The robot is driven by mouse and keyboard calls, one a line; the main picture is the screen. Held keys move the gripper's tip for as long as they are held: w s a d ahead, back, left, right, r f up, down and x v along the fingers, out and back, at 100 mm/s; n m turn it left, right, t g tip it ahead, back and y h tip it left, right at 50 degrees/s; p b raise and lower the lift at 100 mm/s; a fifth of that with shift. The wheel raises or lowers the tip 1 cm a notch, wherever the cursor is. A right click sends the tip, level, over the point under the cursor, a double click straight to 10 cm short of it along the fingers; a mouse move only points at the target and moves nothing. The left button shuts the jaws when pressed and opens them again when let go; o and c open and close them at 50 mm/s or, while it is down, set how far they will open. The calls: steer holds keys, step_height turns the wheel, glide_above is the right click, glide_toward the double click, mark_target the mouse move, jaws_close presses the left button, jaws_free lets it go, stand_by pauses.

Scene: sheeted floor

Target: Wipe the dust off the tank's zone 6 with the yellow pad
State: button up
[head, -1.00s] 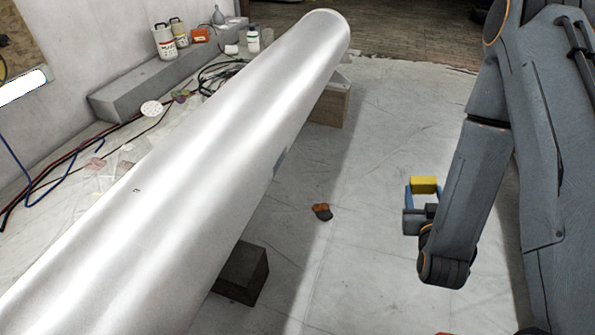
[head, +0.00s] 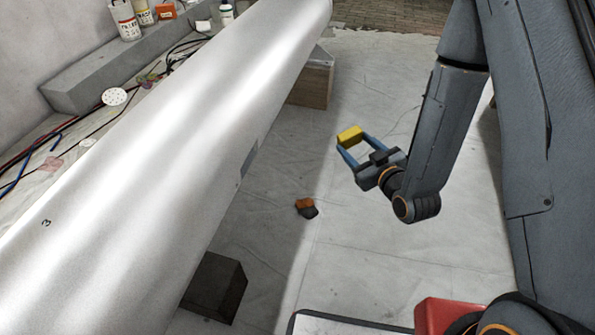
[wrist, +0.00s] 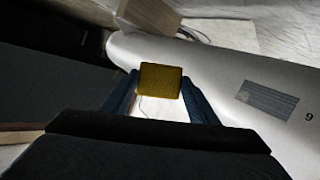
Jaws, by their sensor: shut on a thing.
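The tank (head: 170,130) is a long, pale, shiny cylinder running diagonally through the left of the head view. A small dark "3" (head: 46,223) is marked on it. A grey patch (head: 249,160) sits low on its right side. The wrist view shows a grey striped patch (wrist: 267,100) and a mark (wrist: 308,117) that reads as a 9 or an upturned 6. My gripper (head: 352,142) is shut on the yellow pad (head: 348,134), right of the tank and apart from it. The pad also shows between the fingers in the wrist view (wrist: 161,80). I cannot make out dust.
A wooden block (head: 311,82) and a dark block (head: 214,287) stand under the tank. A small orange and dark object (head: 306,207) lies on the sheeted floor. Bottles (head: 124,18), cables and a grey ledge (head: 110,80) are behind the tank. Floor between gripper and tank is mostly clear.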

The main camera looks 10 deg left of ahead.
steer(key=s+a+f+n+g+y+b, duration=0.1)
steer(key=a+f+n+g+y+b, duration=0.1)
steer(key=a, duration=0.5)
steer(key=s+a+f+n+g+y+b, duration=0.1)
steer(key=s+a+n+g+y+b, duration=0.1)
steer(key=a, duration=0.5)
steer(key=s+a+f+n+g+y+b, duration=0.1)
steer(key=a+f+n+g+y+b, duration=0.1)
steer(key=a+n+g+b, duration=0.3)
steer(key=shift+s+a+f+n+g+y+b, duration=0.25)
steer(key=shift+a+n+g+y, duration=0.35)
steer(key=shift+a, duration=1)
steer(key=shift+w+a, duration=0.1)
steer(key=shift+a, duration=0.7)
steer(key=w, duration=0.4)
steer(key=shift+r+p, duration=0.1)
steer(key=shift+p, duration=0.2)
